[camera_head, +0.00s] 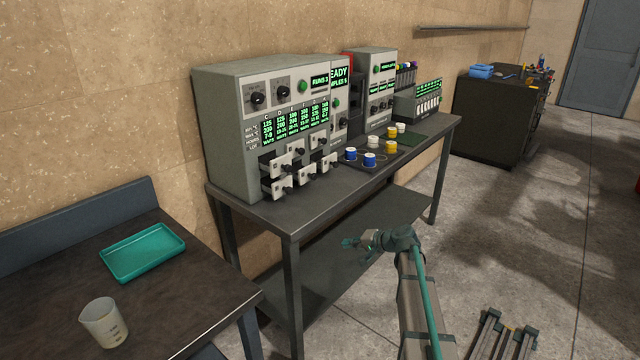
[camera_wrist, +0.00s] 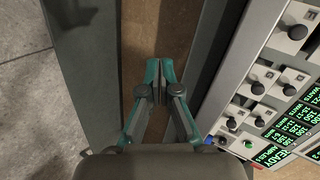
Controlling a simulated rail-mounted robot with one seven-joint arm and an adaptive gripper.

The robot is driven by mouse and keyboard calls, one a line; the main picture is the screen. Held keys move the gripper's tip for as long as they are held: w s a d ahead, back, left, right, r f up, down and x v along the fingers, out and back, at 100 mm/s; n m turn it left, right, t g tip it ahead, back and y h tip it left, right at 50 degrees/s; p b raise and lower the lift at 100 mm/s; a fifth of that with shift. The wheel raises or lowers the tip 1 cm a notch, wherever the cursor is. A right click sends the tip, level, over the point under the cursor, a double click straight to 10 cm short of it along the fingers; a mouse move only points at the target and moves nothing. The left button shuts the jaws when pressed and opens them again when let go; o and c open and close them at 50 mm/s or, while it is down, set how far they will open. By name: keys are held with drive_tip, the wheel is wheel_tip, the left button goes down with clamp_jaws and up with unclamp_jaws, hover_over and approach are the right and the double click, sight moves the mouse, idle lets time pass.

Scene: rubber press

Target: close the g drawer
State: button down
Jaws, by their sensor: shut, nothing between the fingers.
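The grey machine (camera_head: 232,120) stands on the dark bench. Two rows of small pale drawers with black knobs are low on its front, including an upper left drawer (camera_head: 271,166) and a lower right drawer (camera_head: 326,166). Several stick out from the face. In the wrist view my gripper (camera_wrist: 158,74) is shut and empty; the machine's face with knobbed drawers (camera_wrist: 289,82) is at right.
The dark bench (camera_head: 300,217) has a lower shelf (camera_head: 345,258). Blue, yellow and white cups stand right of the drawers, including a blue-sided cup (camera_head: 370,160). A side table holds a teal tray (camera_head: 143,252) and a beaker (camera_head: 104,322). Open floor lies right of the bench.

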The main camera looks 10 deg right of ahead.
drive_tip(key=w+d+r+m+t+y, duration=0.1)
drive_tip(key=w+r+t, duration=0.25)
drive_tip(key=r, duration=0.45)
drive_tip(key=w+d+r+m+t+y, duration=0.1)
drive_tip(key=w+r+m+t, duration=0.1)
drive_tip(key=w+r, duration=0.45)
drive_tip(key=p, duration=0.4)
approach(311, 174)
drive_tip(key=shift+g, duration=0.25)
drive_tip(key=x, duration=0.5)
drive_tip(key=shift+w+d+f, duration=0.1)
drive_tip(key=shift+d+f, duration=0.05)
drive_tip(key=b+x, duration=0.4)
drive_tip(key=x, duration=0.2)
drive_tip(key=shift+w+a+b, duration=0.15)
drive_tip(key=shift+a+b, duration=0.2)
drive_tip(key=shift+b, duration=0.05)
drive_tip(key=shift+r, duration=0.3)
